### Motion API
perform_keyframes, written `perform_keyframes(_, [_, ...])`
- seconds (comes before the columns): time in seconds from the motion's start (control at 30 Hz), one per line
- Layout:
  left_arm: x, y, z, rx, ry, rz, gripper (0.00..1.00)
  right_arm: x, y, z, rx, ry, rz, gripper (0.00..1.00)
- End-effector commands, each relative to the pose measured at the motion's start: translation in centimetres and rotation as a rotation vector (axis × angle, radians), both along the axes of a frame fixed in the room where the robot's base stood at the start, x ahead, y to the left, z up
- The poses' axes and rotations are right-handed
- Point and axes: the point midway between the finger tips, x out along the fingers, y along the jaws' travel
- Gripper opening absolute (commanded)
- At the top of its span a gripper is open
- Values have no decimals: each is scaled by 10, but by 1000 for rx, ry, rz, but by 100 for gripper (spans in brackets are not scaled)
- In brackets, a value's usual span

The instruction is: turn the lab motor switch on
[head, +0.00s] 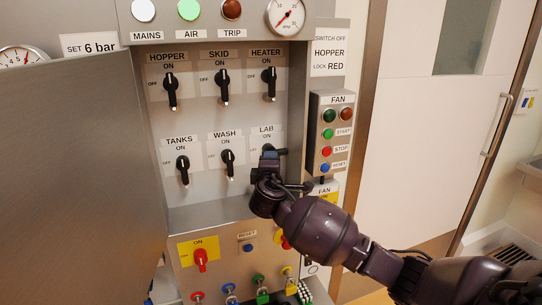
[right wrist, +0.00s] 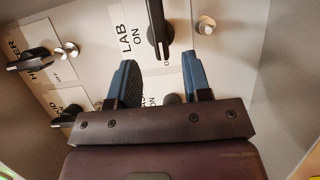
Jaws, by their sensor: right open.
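The lab switch (right wrist: 158,28) is a black lever knob on the grey panel. Its LAB/ON label (right wrist: 130,38) shows beside it in the right wrist view. Its lever lies crosswise to the heater lever, sideways on the panel. In the head view the lab switch is mostly hidden behind my right gripper (head: 270,158), under the LAB label (head: 266,133). My right gripper (right wrist: 163,68) is open with blue fingers. The lever's near end appears between the fingertips in the wrist view; I cannot tell whether they touch. My left gripper is out of view.
The heater switch (head: 269,83) and wash switch (head: 228,164) stand close by with levers upright. A fan button box (head: 328,140) is right of the recess. An open cabinet door (head: 75,180) fills the left. Padlocks and a yellow-backed red switch (head: 200,260) lie below.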

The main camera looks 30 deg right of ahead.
Motion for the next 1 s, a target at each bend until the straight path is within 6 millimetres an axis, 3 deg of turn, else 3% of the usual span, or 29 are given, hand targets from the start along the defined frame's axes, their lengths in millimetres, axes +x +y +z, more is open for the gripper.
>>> perform_keyframes(0.33, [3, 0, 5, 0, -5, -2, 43, 37, -27, 1, -1, 0, 0, 45])
perform_keyframes(0.8, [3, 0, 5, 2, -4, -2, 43, 45, -33, 0, 1, -1, 1, 45])
perform_keyframes(1.0, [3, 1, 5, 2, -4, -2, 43, 45, -33, 0, 1, -1, 1, 16])
